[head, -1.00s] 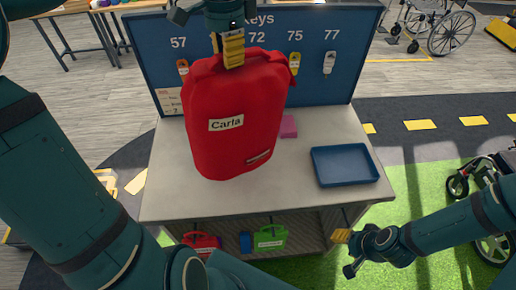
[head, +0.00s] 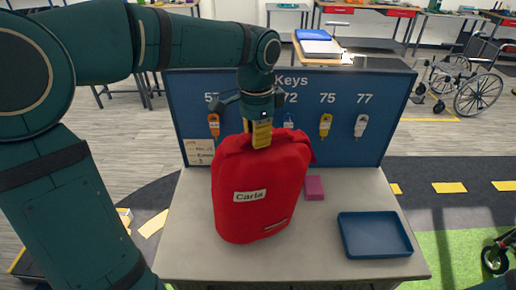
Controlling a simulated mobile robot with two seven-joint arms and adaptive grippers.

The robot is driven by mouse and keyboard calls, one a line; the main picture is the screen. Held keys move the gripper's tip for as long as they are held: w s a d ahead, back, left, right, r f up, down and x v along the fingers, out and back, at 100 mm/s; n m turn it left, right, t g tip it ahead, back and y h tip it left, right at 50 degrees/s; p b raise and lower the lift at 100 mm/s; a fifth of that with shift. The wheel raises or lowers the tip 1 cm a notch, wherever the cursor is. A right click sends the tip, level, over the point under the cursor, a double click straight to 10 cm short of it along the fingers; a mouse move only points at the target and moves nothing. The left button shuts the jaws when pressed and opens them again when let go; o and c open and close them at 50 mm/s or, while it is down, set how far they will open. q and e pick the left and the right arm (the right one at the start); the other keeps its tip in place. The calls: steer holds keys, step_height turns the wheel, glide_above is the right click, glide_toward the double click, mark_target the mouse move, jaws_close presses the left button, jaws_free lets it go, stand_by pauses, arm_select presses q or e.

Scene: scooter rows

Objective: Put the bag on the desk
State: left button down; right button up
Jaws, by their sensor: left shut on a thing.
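The red bag (head: 262,190), with a white label reading "Carla", is upright over the left half of the grey desk (head: 330,262). My left gripper (head: 261,138) is shut on the top of the bag from above. The bag's bottom is close to the desk top; I cannot tell whether it touches. My right gripper is not in view.
A blue tray (head: 375,236) lies on the desk's right side, and a small pink block (head: 314,188) is behind the bag. A blue key board (head: 391,100) with hanging keys stands along the back edge.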

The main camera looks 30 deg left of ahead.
arm_select(q)
steer(key=shift+f, duration=1.7)
steer(key=c, duration=1)
jaws_free()
steer(key=shift+c, duration=0.2)
steer(key=shift+r, duration=0.25)
step_height(320, 180, up, 12)
steer(key=shift+f+p, duration=0.1)
steer(key=shift+p, duration=0.55)
